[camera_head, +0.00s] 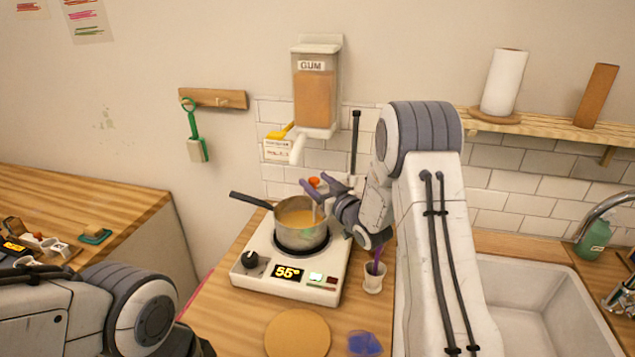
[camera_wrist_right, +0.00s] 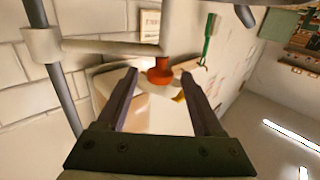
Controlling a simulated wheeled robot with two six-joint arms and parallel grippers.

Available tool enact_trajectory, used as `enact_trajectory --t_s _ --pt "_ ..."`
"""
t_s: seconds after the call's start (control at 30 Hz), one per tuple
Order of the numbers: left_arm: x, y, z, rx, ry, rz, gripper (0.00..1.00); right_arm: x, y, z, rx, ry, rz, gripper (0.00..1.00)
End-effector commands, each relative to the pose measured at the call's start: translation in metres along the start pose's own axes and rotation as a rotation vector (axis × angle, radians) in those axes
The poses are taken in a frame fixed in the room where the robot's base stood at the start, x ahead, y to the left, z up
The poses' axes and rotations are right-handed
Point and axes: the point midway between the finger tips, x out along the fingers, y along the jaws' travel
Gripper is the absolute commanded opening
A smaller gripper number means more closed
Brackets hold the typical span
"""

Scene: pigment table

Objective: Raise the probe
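The probe's orange knob (camera_head: 314,182) shows above a steel pot of yellow-orange liquid (camera_head: 300,217). A thin pale stem (camera_head: 314,211) runs down into the pot. In the right wrist view the orange knob (camera_wrist_right: 160,72) sits at the end of a pale tube, joined by a pale crossbar (camera_wrist_right: 110,47) to a dark pole (camera_wrist_right: 62,95). My right gripper (camera_head: 316,187) is open at the knob. In the right wrist view its fingers (camera_wrist_right: 162,88) are apart, with the knob between or just beyond the tips; contact cannot be told. My left gripper is out of view.
The pot stands on a hot plate (camera_head: 258,278) reading 55. A small cup (camera_head: 373,283) stands close to its right. A gum dispenser (camera_head: 314,95) hangs above. A sink (camera_head: 530,290) lies right, and a round wooden board (camera_head: 297,334) lies in front.

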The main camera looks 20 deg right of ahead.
Motion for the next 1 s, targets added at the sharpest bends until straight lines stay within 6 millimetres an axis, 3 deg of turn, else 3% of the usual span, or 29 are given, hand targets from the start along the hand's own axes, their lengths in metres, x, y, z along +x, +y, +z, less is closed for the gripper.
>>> enact_trajectory --t_s 0.03,0.17,1.0 --pt "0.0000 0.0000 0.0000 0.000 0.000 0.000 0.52 -0.0002 0.0002 0.0000 0.000 0.000 0.000 0.50" --pt "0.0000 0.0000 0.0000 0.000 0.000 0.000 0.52 -0.0004 0.0003 -0.0001 0.000 0.000 0.000 0.00" --pt "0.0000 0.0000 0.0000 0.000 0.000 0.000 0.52 -0.0008 0.0004 0.0001 0.000 -0.001 0.001 0.00"
